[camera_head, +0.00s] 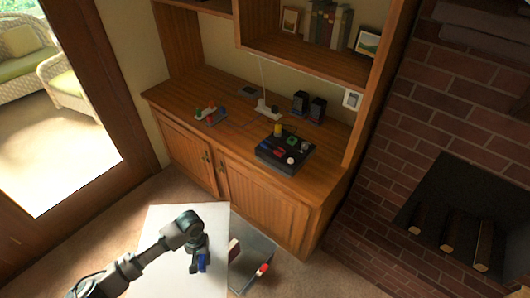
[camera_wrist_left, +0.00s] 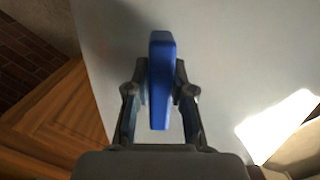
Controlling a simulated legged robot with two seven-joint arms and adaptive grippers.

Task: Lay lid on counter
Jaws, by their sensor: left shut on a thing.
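My left gripper (camera_head: 199,258) comes in from the lower left, in front of the wooden cabinet. It is shut on a blue piece (camera_head: 203,264), which also shows upright between the fingers in the left wrist view (camera_wrist_left: 161,80). A large flat white panel (camera_head: 160,225) lies behind the gripper, grey in the wrist view (camera_wrist_left: 230,50). I cannot tell whether the blue piece is joined to this panel, or which of them is the lid. The wooden counter (camera_head: 180,94) is the cabinet's top, above and beyond the gripper. My right gripper is not in view.
A grey open bin (camera_head: 268,248) with a red-tipped item stands right of the panel. The counter holds a black board with coloured parts (camera_head: 270,156), small blocks (camera_head: 214,115), a power strip (camera_head: 268,109) and black speakers (camera_head: 317,110). Its front left stretch is bare.

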